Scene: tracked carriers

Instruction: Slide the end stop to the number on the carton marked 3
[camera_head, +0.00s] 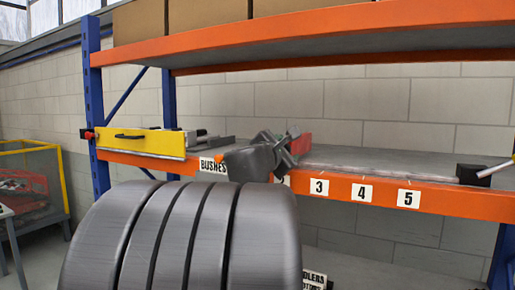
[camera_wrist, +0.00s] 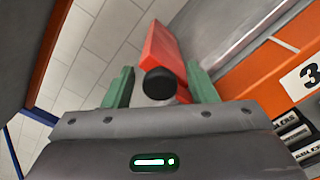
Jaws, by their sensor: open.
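A red end stop (camera_head: 302,146) stands on the middle shelf, behind the label 3 (camera_head: 319,187) on the orange beam. In the wrist view the red end stop (camera_wrist: 163,52) has a round black knob (camera_wrist: 158,83) facing me. My gripper (camera_head: 288,143) is at the end stop. In the wrist view its green fingers (camera_wrist: 160,90) are open, one on each side of the knob, with gaps showing. The wrist view also shows the label 3 (camera_wrist: 311,76) at the right. I see no readable number on any carton (camera_head: 208,13); my gripper hides part of the beam's labels.
Labels 4 (camera_head: 361,193) and 5 (camera_head: 408,198) follow to the right on the beam. A black block (camera_head: 473,175) sits at the shelf's right end. A yellow panel with a black handle (camera_head: 150,143) is at the left. The shelf between end stop and black block looks clear.

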